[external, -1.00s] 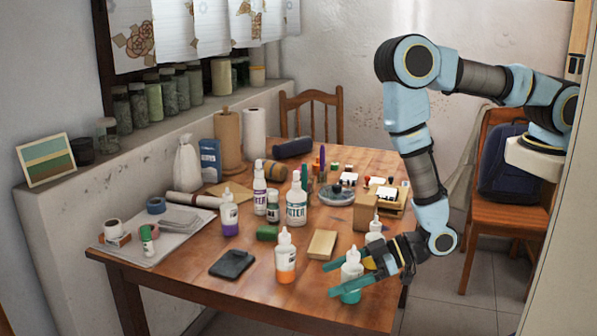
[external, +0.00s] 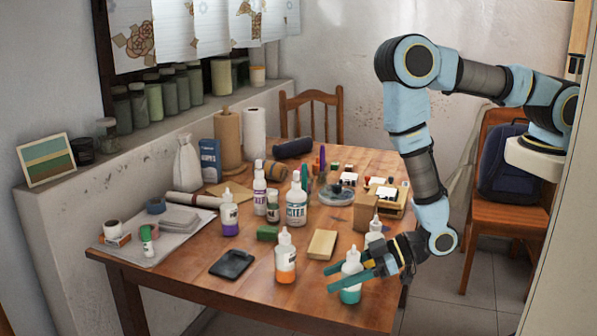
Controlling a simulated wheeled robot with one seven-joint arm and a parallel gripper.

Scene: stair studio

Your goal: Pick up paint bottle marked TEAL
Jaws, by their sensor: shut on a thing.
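A white paint bottle with teal at its bottom (external: 350,294) stands upright near the front right edge of the wooden table. Its label is too small to read. My gripper (external: 350,276) reaches in from the right with its teal fingers around the middle of this bottle, shut on it. The fingers hide part of the bottle's body. The bottle's base appears to be at the tabletop.
An orange-bottomed bottle (external: 285,262) stands to the left. A pale wooden block (external: 322,244), another white bottle (external: 374,232) and a brown box (external: 366,212) stand behind the gripper. A black flat item (external: 232,263) lies further left. The table front (external: 215,306) is bare.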

